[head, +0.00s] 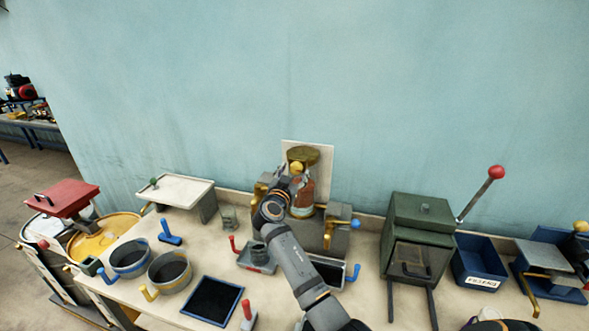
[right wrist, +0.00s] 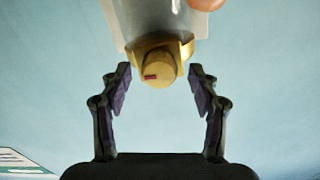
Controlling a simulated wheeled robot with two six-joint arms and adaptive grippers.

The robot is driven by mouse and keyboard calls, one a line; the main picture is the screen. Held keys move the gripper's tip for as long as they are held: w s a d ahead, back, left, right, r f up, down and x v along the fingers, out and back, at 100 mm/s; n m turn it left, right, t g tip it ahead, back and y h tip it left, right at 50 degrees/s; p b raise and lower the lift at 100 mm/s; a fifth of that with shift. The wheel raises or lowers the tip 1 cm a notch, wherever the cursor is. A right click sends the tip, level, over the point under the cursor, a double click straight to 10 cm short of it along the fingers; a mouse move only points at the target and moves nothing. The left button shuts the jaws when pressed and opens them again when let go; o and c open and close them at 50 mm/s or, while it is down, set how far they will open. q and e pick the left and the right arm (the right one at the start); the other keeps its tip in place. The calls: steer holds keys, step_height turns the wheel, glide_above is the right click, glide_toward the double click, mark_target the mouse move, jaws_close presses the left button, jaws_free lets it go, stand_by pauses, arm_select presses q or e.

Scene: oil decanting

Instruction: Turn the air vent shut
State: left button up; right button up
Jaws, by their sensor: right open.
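The air vent (right wrist: 157,66) is a round yellow-brass knob with a small red mark on its face, seen in the right wrist view at the end of a pale body. In the head view a yellow knob (head: 297,167) shows on the upper part of the oil container (head: 303,195), under a brass-coloured top. My right gripper (right wrist: 160,76) is open, one finger on each side of the knob, with visible gaps in the picture. In the head view my right gripper (head: 287,182) is in front of the container and hides part of it. My left gripper is out of view.
A grey stand (head: 338,238) with brass taps holds the container. A green box (head: 418,228) with a red-knobbed lever is right of it. Two round pots (head: 170,271), a black-topped tray (head: 212,300) and several coloured handles occupy the table's left. A blue bin (head: 479,262) stands farther right.

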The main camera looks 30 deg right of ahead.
steer(key=c, duration=0.5)
steer(key=shift+d, duration=0.1)
steer(key=c, duration=0.7)
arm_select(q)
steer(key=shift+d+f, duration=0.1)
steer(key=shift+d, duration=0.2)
